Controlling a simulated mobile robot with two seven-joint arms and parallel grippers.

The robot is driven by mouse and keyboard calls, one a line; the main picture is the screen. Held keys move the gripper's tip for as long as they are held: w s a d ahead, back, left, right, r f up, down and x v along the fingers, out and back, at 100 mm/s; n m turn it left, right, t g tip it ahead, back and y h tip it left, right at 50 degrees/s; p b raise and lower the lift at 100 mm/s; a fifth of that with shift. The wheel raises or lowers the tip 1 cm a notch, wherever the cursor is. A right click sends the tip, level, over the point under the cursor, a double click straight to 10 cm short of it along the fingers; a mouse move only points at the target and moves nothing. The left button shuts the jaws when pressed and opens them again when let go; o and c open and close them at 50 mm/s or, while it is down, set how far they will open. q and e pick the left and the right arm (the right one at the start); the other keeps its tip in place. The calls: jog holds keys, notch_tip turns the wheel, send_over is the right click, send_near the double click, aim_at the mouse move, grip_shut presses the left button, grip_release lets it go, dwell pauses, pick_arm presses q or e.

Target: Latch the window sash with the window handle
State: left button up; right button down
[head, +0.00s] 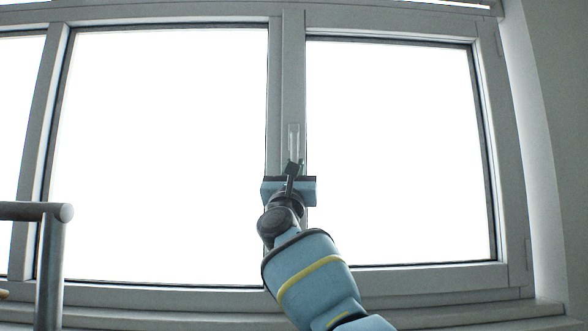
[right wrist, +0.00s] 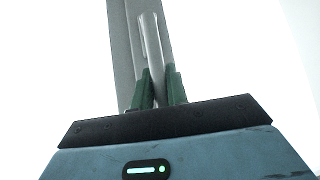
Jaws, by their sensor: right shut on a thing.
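The window handle (head: 293,140) is a slim, pale upright bar on the middle post of the window. It also shows in the right wrist view (right wrist: 152,42), running up from between the fingers. My right gripper (head: 293,166) is shut on the handle's lower part, with a dark green finger on each side (right wrist: 160,76). The fingers and palm hide the handle's lower end. The window sash (head: 400,277) has a pale grey frame around a bright pane and looks flush with the frame around it. My left gripper is not in view.
A second bright pane fills the window to the left of the post. A grey tubular rail (head: 30,211) with an upright leg stands at the lower left. A wall (head: 560,130) closes off the right side, and a sill runs along the bottom.

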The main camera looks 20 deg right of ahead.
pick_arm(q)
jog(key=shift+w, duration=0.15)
pick_arm(e)
jog(key=shift+r, duration=0.1)
jog(key=c, duration=1.4)
grip_release()
jog(key=shift+a, duration=0.1)
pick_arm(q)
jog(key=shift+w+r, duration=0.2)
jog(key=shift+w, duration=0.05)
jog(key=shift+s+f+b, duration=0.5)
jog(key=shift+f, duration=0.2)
pick_arm(e)
jog(key=shift+v, duration=3.95)
jog(key=shift+w, duration=0.1)
